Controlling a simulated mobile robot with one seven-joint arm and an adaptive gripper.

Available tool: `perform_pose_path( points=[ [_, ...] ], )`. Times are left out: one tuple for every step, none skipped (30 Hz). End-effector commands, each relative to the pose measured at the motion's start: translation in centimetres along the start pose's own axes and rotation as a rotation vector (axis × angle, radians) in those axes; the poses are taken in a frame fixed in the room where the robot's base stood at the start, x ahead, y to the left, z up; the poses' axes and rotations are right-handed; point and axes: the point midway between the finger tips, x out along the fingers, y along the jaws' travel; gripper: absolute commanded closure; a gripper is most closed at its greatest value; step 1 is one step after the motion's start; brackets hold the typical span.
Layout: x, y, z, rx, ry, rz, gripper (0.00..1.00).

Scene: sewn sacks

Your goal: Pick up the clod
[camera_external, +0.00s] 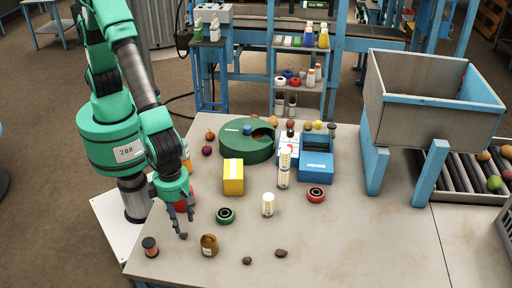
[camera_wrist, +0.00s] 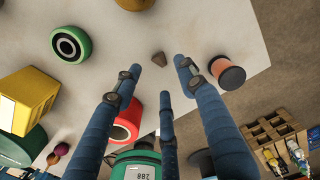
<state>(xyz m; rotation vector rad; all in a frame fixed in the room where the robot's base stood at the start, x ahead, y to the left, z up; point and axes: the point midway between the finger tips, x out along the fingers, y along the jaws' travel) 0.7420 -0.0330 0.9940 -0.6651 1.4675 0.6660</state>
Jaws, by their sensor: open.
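A small brown clod (camera_external: 183,236) lies on the grey table under my gripper (camera_external: 181,222), near the table's left front corner. In the wrist view the clod (camera_wrist: 159,58) shows just past the fingertips, roughly between them. My gripper (camera_wrist: 160,75) has its three fingers spread open and empty, pointing down at the clod. I cannot tell whether any finger touches it. Two similar brown lumps lie further right near the front, one small (camera_external: 247,261) and one a little larger (camera_external: 281,253).
A red round thing (camera_wrist: 125,125) is close to the fingers. The table's front right is clear.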

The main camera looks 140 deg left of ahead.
Motion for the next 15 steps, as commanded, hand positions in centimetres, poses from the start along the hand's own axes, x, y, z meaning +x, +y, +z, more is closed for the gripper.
perform_pose_path(
  points=[
    [0.46, -0.01, 0.01, 0.000, 0.000, 0.000, 0.59],
    [0.63, -0.02, 0.02, 0.000, 0.000, -0.001, 0.59],
    [0.81, -0.03, 0.02, 0.000, -0.001, -0.001, 0.59],
    [0.91, -0.03, 0.02, 0.000, -0.001, -0.001, 0.59],
    [0.97, -0.03, 0.02, 0.000, -0.001, -0.001, 0.59],
    [1.02, -0.03, 0.02, 0.000, -0.001, -0.001, 0.59],
    [1.02, -0.03, 0.02, 0.000, -0.001, -0.001, 0.59],
    [1.02, -0.03, 0.02, 0.000, -0.001, -0.001, 0.59],
    [1.01, -0.03, 0.02, 0.000, -0.001, -0.001, 0.59],
    [1.00, -0.03, 0.02, 0.000, -0.001, -0.001, 0.59],
    [0.99, -0.03, 0.02, 0.000, -0.001, -0.001, 0.59],
    [0.99, -0.03, 0.02, 0.000, -0.001, -0.001, 0.59],
    [0.99, -0.03, 0.02, 0.000, -0.001, -0.001, 0.59],
    [1.00, -0.03, 0.02, 0.000, -0.001, -0.001, 0.59],
    [1.05, -0.03, 0.02, 0.000, -0.001, -0.001, 0.59]
  ],
)
